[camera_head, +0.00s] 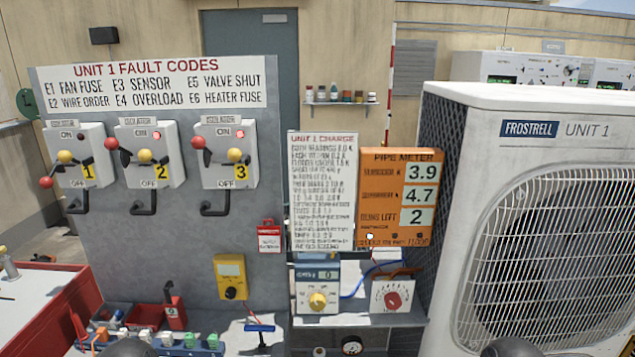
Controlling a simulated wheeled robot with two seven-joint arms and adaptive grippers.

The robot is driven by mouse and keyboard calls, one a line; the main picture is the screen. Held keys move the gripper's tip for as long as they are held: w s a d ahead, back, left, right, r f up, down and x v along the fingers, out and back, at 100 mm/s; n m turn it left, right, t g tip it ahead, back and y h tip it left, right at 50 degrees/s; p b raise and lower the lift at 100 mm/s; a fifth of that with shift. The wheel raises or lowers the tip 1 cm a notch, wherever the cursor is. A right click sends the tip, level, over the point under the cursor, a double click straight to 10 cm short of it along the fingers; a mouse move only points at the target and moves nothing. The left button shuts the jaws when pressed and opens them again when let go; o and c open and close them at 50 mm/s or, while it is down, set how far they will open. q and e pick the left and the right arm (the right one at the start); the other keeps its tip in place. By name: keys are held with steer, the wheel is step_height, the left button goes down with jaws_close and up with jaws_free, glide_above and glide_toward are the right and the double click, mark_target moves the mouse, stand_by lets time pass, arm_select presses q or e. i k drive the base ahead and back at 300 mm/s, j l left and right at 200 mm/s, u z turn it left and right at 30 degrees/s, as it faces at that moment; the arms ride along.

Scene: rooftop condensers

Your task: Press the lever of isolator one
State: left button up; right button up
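Isolator one (80,152) is a white box with a yellow "1" label at the left of the grey panel (205,250). Its lever has a red ball end (46,183) and slants down to the left from a yellow knob at the pivot. The ON mark is at the top and the OFF mark at the bottom. Isolator two (148,150) and isolator three (224,150) are beside it, their red balls higher, near the ON side. A red lamp shows on isolator three. Neither gripper shows; only dark rounded shapes cut the bottom edge.
A red tray (45,310) and several small tools and parts lie at the lower left. An orange pipe meter (398,190) and a charge notice (322,190) stand mid-right. A big white condenser (545,200) fills the right. The space before the isolators looks clear.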

mark_target(46, 183)
steer(key=u, duration=1.45)
